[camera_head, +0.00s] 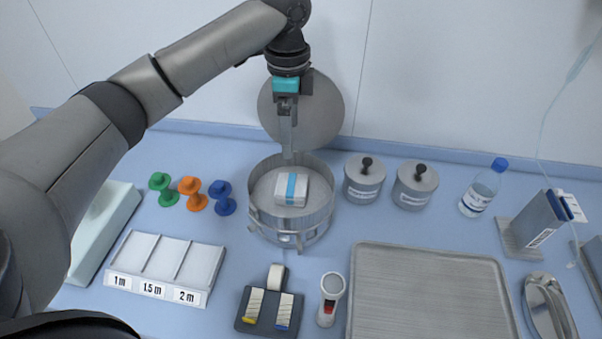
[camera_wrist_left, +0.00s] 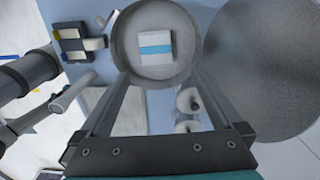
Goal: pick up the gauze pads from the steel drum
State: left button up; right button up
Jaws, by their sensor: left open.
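The steel drum (camera_head: 290,222) stands open on the blue counter, with its round lid (camera_head: 325,112) tilted up behind it. The gauze pads (camera_head: 291,189) lie inside as a white stack with a blue band. In the left wrist view the pads (camera_wrist_left: 156,46) sit within the drum's rim (camera_wrist_left: 122,62). My left gripper (camera_head: 288,154) points down above the back part of the drum, apart from the pads. In the left wrist view its two fingers (camera_wrist_left: 160,75) are spread with nothing between them. My right gripper is in neither view.
Green, orange and blue spools (camera_head: 193,194) stand left of the drum, above a labelled three-slot tray (camera_head: 165,262). Two lidded steel pots (camera_head: 364,180) and a bottle (camera_head: 480,188) stand right. A bare steel tray (camera_head: 430,295) lies front right. A black holder (camera_head: 268,306) stands in front.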

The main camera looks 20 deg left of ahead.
pick_arm(q)
send_over(291, 184)
notch_tip(291, 184, down, 6)
jog(key=shift+w+a+f, duration=0.1)
jog(key=shift+a+f, duration=0.05)
notch_tip(291, 184, down, 3)
jog(key=shift+r+b, duration=0.2)
jog(key=shift+b, duration=0.2)
jog(key=shift+f, duration=0.5)
jog(key=f, duration=0.5)
jog(key=shift+d, duration=0.2)
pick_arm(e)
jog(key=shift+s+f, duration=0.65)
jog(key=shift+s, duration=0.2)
pick_arm(q)
jog(key=c, duration=1.2)
jog(key=shift+o, duration=0.2)
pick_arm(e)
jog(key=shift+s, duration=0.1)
pick_arm(q)
jog(key=shift+r, duration=0.1)
